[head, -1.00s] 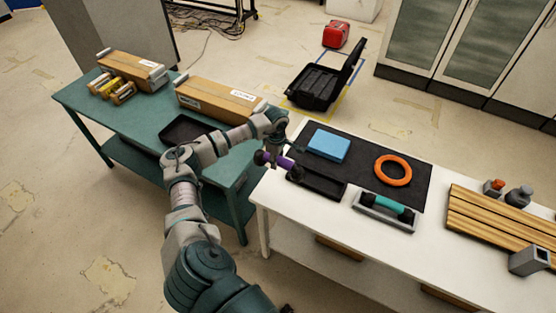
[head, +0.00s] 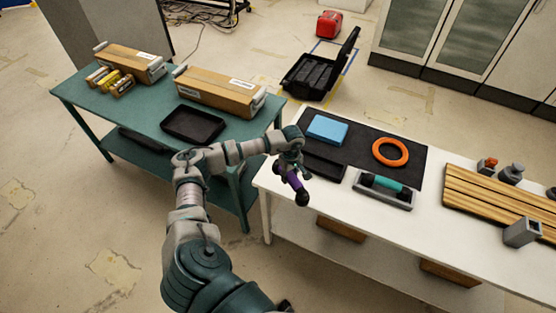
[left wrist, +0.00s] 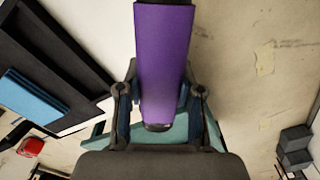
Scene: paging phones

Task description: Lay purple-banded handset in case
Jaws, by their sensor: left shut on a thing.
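The purple-banded handset (head: 293,181) has dark rounded ends and is held tilted near the front left edge of the white table. My left gripper (head: 288,165) is shut on it. In the left wrist view the purple band (left wrist: 163,60) stands between the fingers of the left gripper (left wrist: 163,98). The open black case (head: 306,79) sits on the floor behind the tables, its lid raised on the right and dark compartments inside. The handset is well apart from it. My right gripper is not in view.
The white table bears a dark mat (head: 362,147) with a blue block (head: 327,129), an orange ring (head: 390,152) and a black tray (head: 324,166). A teal-banded handset (head: 388,185) lies in a grey cradle. The green table (head: 150,107) holds long boxes and another black tray (head: 193,124).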

